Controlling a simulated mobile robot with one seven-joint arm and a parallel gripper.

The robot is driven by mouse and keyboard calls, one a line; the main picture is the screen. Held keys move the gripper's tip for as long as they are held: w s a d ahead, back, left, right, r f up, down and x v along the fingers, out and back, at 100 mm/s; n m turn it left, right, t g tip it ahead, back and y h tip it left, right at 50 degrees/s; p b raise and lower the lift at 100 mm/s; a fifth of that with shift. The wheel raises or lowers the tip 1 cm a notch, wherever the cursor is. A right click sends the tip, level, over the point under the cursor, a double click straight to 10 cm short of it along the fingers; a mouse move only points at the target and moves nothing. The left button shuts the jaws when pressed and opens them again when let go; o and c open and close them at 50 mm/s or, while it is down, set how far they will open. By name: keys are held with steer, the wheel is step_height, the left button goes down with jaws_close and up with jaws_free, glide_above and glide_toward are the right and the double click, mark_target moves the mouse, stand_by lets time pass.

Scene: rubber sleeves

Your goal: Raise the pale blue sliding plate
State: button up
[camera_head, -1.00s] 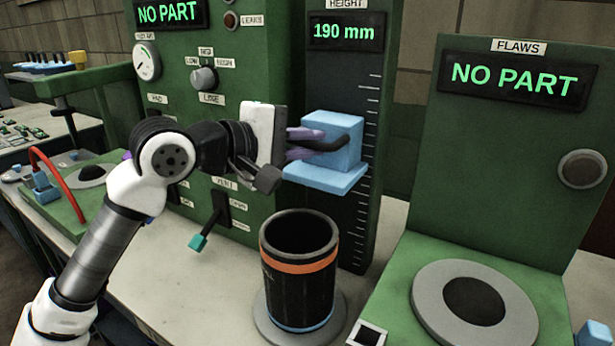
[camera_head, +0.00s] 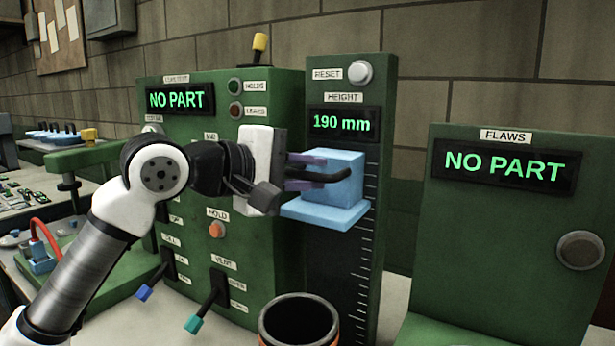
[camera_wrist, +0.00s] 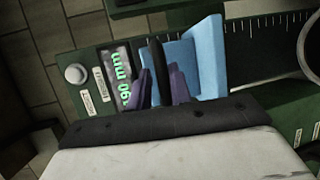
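The pale blue sliding plate (camera_head: 325,215), with a blue block (camera_head: 332,185) on it, sits on the dark upright scale in the head view. It also shows in the wrist view (camera_wrist: 209,55). A black bar (camera_head: 330,175) runs along the block. My gripper (camera_head: 304,172) is level with the block, coming from the left, its purple fingers above and below the bar. The wrist view shows the fingers (camera_wrist: 160,88) on both sides of the bar, close to it. Whether they press on it cannot be told.
The height display (camera_head: 342,123) reads 190 mm, with a reset button (camera_head: 359,73) above it. A dark cup (camera_head: 268,326) stands below the plate. A green tester (camera_head: 183,82) is at left, and a flaws panel (camera_head: 500,220) at right. The scale above the plate is clear.

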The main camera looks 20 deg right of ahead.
steer(key=o, duration=0.3)
steer(key=shift+r, duration=0.15)
steer(key=shift+a, duration=0.3)
steer(key=b+v, duration=0.3)
steer(key=v, duration=1)
steer(key=shift+s+a, duration=0.1)
steer(key=shift+s, duration=0.05)
